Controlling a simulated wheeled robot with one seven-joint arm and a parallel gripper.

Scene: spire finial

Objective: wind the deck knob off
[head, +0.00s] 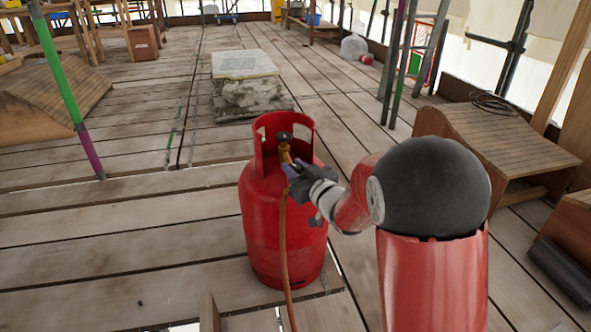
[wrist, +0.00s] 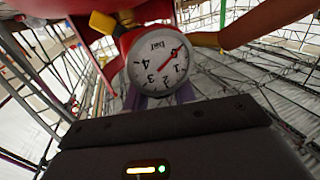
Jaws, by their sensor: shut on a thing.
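A red gas cylinder (head: 283,235) stands upright on the plank deck in the head view. A dark round knob (head: 284,136) tops its brass valve (head: 285,154), inside the red collar. My gripper (head: 291,171) is just below that knob, at the regulator on the valve. In the wrist view a white round pressure gauge (wrist: 157,62) with a red needle sits in front of my purple fingertips (wrist: 160,100). The fingers are shut on the regulator part at the gauge; the gauge hides the exact contact. My fingers appear apart from the dark knob.
An orange hose (head: 283,250) hangs down the cylinder's front. A stack of slabs (head: 247,95) lies behind it. A wooden ramp-like box (head: 510,140) stands at right, another (head: 50,100) at left. Scaffold poles (head: 62,80) rise on both sides. The deck at left front is mostly clear.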

